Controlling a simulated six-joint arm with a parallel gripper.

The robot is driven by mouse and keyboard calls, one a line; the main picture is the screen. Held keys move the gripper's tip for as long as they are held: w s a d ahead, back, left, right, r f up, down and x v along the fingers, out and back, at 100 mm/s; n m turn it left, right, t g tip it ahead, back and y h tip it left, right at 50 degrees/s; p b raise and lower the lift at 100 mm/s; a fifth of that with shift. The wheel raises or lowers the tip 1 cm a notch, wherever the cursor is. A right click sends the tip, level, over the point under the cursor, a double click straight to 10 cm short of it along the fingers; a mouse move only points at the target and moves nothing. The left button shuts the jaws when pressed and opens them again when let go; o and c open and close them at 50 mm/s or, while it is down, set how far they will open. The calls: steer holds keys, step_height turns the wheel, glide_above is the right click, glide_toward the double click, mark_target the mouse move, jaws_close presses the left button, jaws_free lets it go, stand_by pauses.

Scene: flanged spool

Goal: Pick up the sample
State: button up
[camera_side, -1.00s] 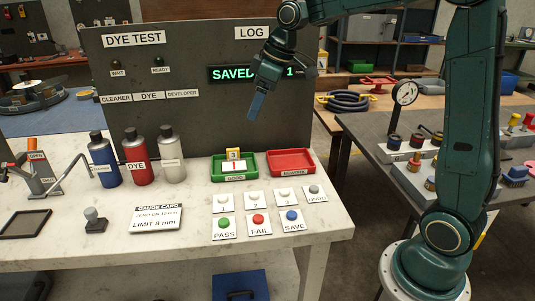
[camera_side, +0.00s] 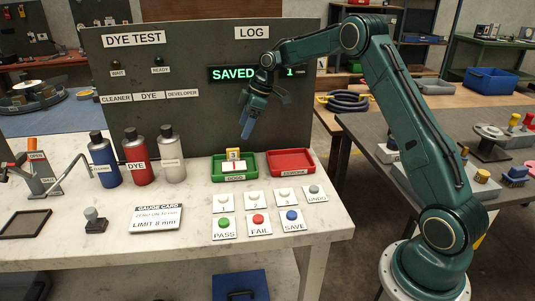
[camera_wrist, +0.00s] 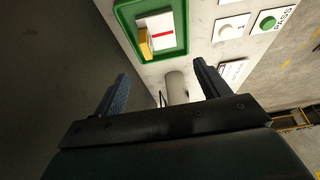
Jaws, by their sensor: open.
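The sample, a white piece with a red line on top, lies in the green tray (camera_side: 219,179) at the back middle of the bench; its white face (camera_side: 233,168) shows beside a yellow tag marked 3 (camera_side: 233,154). In the wrist view the sample (camera_wrist: 165,31) and the yellow tag (camera_wrist: 145,43) are inside the tray near the top. My gripper (camera_side: 246,131) is open and empty, above and slightly behind the tray, in front of the panel. In the wrist view its two blue-grey fingers (camera_wrist: 161,73) stand apart below the tray, with nothing between them touching.
A red tray (camera_side: 290,163) is right of the green one. White buttons, with green (camera_side: 224,223), red (camera_side: 258,219) and blue (camera_side: 292,215) ones, lie in front. Blue, red and white bottles (camera_side: 172,155) stand left. The panel (camera_side: 200,110) rises behind, its display reading SAVED.

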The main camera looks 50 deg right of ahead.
steer(key=shift+f, duration=0.1)
glide_above(229, 165)
steer(key=s+d, duration=0.2)
steer(key=shift+f, duration=3.9)
steer(key=shift+x, duration=2.6)
steer(key=c, duration=0.9)
steer(key=shift+r, duration=0.1)
steer(key=shift+c, duration=1.3)
steer(key=shift+r, duration=0.1)
step_height(229, 165, up, 20)
